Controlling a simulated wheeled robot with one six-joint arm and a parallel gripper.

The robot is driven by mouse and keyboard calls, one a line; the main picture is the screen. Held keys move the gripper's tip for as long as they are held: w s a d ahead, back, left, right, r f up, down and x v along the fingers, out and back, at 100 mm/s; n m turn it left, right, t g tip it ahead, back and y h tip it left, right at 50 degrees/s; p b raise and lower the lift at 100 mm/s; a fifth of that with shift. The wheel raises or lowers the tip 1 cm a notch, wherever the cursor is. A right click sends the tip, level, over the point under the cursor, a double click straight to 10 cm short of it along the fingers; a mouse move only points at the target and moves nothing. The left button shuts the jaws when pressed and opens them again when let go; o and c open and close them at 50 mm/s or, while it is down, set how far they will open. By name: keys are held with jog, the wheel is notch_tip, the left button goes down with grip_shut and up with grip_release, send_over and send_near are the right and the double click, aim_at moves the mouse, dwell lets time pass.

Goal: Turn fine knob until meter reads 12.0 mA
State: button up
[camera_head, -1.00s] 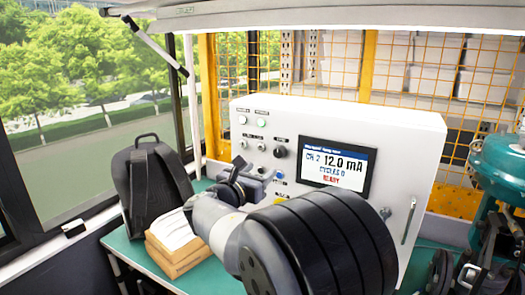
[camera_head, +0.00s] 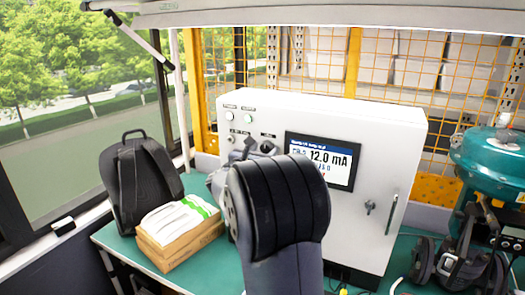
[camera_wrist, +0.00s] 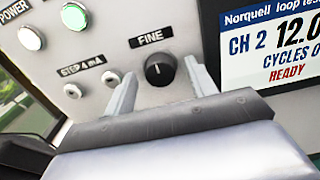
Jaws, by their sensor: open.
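The black fine knob (camera_wrist: 160,72), under the label FINE, sits on the white panel of the box; its white pointer mark faces the lower left in the wrist view. My gripper (camera_wrist: 161,68) is open, with one finger on each side of the knob and visible gaps to it in the picture. I cannot tell how deep the fingers reach. The meter screen (camera_head: 322,160) shows 12.0 mA in the head view. In the wrist view the screen (camera_wrist: 275,45) shows CH 2, 12.0, CYCLES 0 and READY, cut off at the right. My arm hides the lower panel in the head view.
POWER and a second lit button (camera_wrist: 73,17) and two STEP 4 mA buttons (camera_wrist: 110,77) lie left of the knob. A teal machine (camera_head: 490,155) stands at right.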

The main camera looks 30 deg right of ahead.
jog(key=shift+c, duration=0.4)
jog(key=c, duration=0.9)
jog(key=shift+f+b, duration=0.1)
jog(key=shift+b, duration=0.25)
jog(key=m+b, duration=0.2)
jog(key=b, duration=0.1)
jog(key=shift+f, duration=0.2)
jog(key=shift+m+b, duration=0.7)
jog(key=shift+b, duration=0.45)
jog(key=m+b, duration=0.2)
jog(key=b, duration=0.1)
jog(key=shift+m+b, duration=0.35)
jog(key=shift+m, duration=0.05)
jog(key=shift+r+m+b, duration=0.25)
jog(key=shift+m+b, duration=0.55)
jog(key=shift+b, duration=0.05)
